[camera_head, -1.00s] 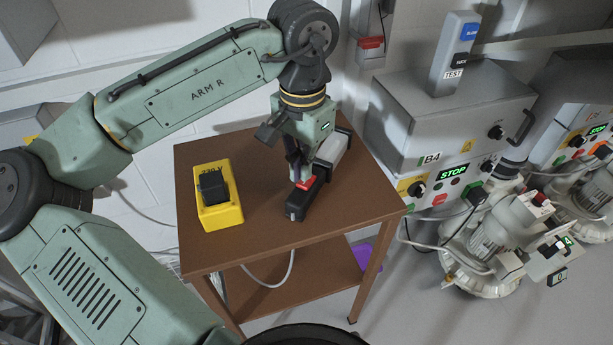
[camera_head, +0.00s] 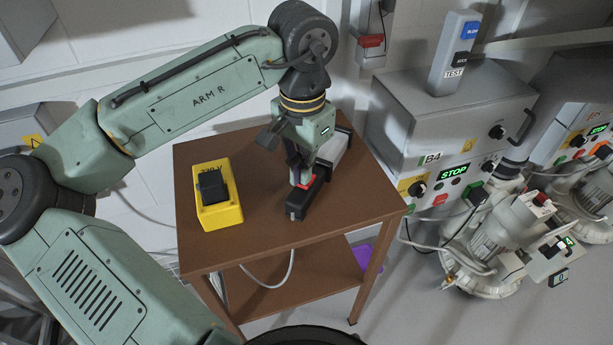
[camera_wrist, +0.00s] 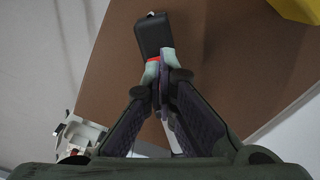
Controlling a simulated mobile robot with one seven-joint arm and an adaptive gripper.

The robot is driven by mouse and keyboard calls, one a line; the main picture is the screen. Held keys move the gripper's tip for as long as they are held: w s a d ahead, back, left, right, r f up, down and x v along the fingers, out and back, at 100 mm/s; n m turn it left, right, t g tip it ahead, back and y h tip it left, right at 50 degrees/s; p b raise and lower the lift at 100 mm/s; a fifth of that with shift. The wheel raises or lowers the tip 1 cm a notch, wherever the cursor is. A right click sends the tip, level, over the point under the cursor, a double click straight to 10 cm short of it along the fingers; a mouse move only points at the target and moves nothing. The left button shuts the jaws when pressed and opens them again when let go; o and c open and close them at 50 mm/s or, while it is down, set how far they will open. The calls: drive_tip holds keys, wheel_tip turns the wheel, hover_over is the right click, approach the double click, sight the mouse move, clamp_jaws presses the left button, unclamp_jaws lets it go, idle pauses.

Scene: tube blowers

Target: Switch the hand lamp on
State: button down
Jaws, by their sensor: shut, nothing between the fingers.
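The hand lamp (camera_head: 298,206) lies on the brown table, a long dark bar with a paler section (camera_head: 336,148) toward the far right end. A red switch (camera_head: 313,181) sits on its upper face, partly hidden by my fingers. My gripper (camera_head: 302,182) is shut and points down at the lamp, with its fingertips at the red switch. In the wrist view the closed fingertips (camera_wrist: 160,62) cover most of the red switch (camera_wrist: 153,60), beside the lamp's black end (camera_wrist: 154,35). I cannot tell whether they press it or whether the lamp is lit.
A yellow box (camera_head: 222,211) marked 220 V with a black plug on top stands left of the lamp on the table (camera_head: 262,225). A grey B4 cabinet (camera_head: 450,110) and blower machines (camera_head: 490,240) stand to the right. The table's front is clear.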

drive_tip(key=shift+f, duration=0.55)
wheel_tip(320, 180, up, 7)
drive_tip(key=p, duration=0.6)
drive_tip(key=shift+p, duration=0.35)
idle(0.5)
